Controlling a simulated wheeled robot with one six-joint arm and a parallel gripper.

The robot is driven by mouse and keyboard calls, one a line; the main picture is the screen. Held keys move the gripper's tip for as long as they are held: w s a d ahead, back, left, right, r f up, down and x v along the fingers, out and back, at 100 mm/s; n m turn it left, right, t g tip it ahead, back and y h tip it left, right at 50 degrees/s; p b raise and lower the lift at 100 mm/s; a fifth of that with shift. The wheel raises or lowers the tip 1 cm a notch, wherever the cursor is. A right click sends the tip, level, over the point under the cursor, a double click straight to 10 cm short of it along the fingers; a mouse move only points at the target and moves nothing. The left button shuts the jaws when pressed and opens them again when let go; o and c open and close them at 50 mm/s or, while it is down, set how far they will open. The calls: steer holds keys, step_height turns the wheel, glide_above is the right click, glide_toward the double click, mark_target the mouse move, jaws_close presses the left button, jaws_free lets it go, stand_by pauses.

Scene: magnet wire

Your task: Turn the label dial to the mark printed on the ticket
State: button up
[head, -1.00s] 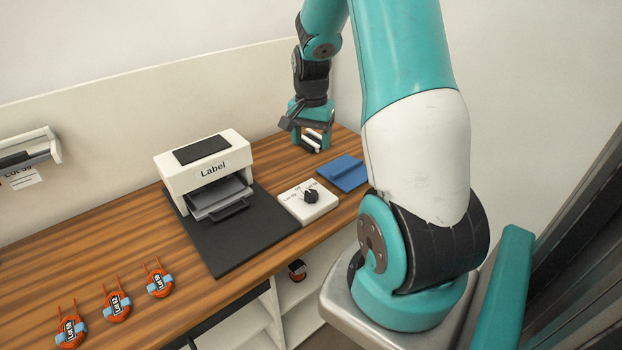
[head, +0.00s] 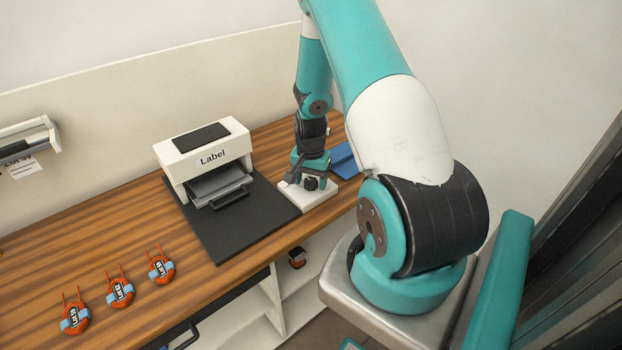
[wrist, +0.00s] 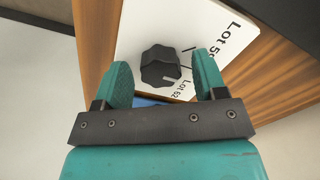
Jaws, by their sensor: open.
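The label dial is a black lobed knob (wrist: 161,66) on a white plate (wrist: 150,22) with printed lot marks. In the wrist view, "Lot 5" with a cut-off digit and "Lot 62" are readable beside it, and the knob's pale pointer line lies toward the Lot 62 side. My gripper (wrist: 163,82) is open, its teal fingers on either side of the knob with visible gaps. In the head view, my gripper (head: 308,182) is over the dial plate (head: 318,198) and partly hides it. The ticket (head: 22,167) hangs at the far left; its print is partly cut off, tilted and hard to read.
The white Label machine (head: 205,150) stands left of the dial on a black mat (head: 240,238). A blue block (head: 346,160) sits right of my gripper. Several orange tagged pieces, one at the front left (head: 75,316), lie on the wooden counter (head: 90,250).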

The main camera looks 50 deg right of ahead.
steer(key=shift+f, duration=0.1)
steer(key=c, duration=0.9)
steer(key=n, duration=0.4)
steer(key=shift+n, duration=0.3)
steer(key=n, duration=0.4)
steer(key=shift+n, duration=0.3)
